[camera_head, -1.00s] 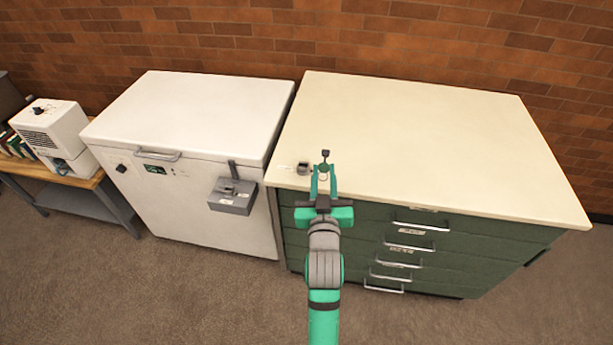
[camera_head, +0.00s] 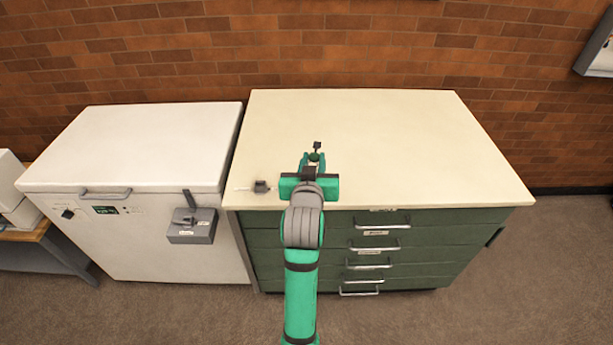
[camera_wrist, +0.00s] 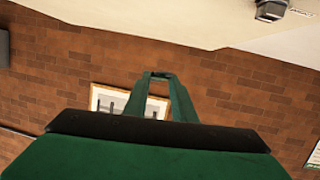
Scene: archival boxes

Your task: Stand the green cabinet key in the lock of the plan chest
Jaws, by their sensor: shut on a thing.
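My gripper (camera_head: 314,164) is shut on the green cabinet key (camera_head: 316,156) above the cream top of the plan chest (camera_head: 390,140). The key's round green part shows between the fingertips, and its dark end (camera_head: 317,146) points away from me. The lock (camera_head: 262,187) is a small dark grey block near the chest's front left corner, with a pale label beside it. The gripper is apart from it, to its right and farther back. In the wrist view my fingers come together at centre, the key cannot be made out, and the lock (camera_wrist: 272,10) shows at the top right.
A white chest freezer (camera_head: 140,145) with a grey box (camera_head: 193,226) on its front stands left of the plan chest. The brick wall (camera_head: 330,50) is behind. The plan chest's top is otherwise clear. Drawer handles stick out in front.

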